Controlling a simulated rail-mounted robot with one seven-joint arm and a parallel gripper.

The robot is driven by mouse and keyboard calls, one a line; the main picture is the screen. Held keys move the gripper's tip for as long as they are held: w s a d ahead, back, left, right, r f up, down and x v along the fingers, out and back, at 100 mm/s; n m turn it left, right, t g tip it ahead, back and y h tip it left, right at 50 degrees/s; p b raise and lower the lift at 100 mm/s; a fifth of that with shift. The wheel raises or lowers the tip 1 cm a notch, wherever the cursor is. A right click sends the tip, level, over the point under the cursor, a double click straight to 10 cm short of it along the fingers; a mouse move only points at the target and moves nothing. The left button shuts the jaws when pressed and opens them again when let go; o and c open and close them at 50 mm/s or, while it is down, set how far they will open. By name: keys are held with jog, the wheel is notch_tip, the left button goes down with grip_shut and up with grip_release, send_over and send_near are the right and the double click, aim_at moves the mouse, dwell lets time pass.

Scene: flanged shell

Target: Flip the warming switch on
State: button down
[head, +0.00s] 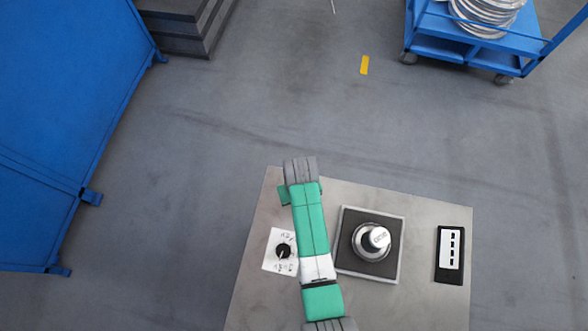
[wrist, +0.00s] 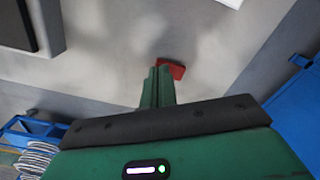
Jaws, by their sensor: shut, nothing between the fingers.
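A small red part (wrist: 172,68), possibly the warming switch, sits on the grey metal table top in the wrist view. Its form is partly hidden by my fingers, so I cannot tell which way it is set. My gripper (wrist: 157,74) is shut, its green fingers together with nothing between them. The fingertips overlap the red part's left side in the picture; I cannot tell whether they touch it. In the head view my green and grey arm covers that spot, and the red part does not show.
On the metal table (head: 262,300), a white card with a black knob (head: 283,250) lies left of my arm. A dark square plate with a silver round piece (head: 372,240) is right of it, and a black labelled panel (head: 450,256) further right. A blue cabinet (head: 60,110) stands left.

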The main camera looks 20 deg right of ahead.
notch_tip(320, 180, up, 7)
jog(key=p, duration=0.6)
jog(key=shift+f, duration=0.15)
